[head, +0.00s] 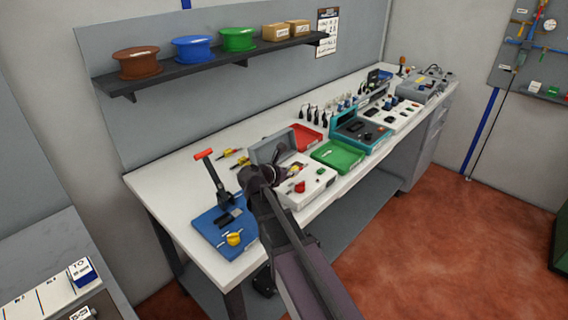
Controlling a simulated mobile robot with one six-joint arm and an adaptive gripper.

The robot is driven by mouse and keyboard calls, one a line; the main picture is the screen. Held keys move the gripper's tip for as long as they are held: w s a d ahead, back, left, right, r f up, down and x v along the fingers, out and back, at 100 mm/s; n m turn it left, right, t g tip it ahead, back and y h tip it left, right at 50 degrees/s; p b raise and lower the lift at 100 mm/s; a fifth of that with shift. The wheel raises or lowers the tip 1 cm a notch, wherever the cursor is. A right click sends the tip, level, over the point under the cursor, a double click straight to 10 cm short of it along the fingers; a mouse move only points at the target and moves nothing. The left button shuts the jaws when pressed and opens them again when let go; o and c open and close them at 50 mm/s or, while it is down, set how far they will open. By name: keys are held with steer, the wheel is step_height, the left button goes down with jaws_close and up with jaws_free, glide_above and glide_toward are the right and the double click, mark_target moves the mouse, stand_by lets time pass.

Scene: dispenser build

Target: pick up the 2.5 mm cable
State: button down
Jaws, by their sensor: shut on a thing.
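My gripper (270,170) is at the end of my dark arm, over the white case (318,180) with the raised grey lid (272,148) on the workbench (165,182). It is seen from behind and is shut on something. What it holds is hidden by the gripper and too small to make out. I cannot pick out the 2.5 mm cable for certain in this view. Several dark leads or tools (313,112) stand in a row behind the case.
A blue board (205,224) with a red-handled lever press (211,172) is left of the gripper. A red tray (303,137), a green tray (338,155) and a teal unit (360,130) are to the right. A shelf (190,68) with spools hangs above. The bench's left end is bare.

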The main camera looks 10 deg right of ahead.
steer(key=s+d, duration=0.2)
steer(key=s, duration=0.7)
steer(key=shift+r+p, duration=0.35)
steer(key=shift+r, duration=0.1)
steer(key=shift+d, duration=0.1)
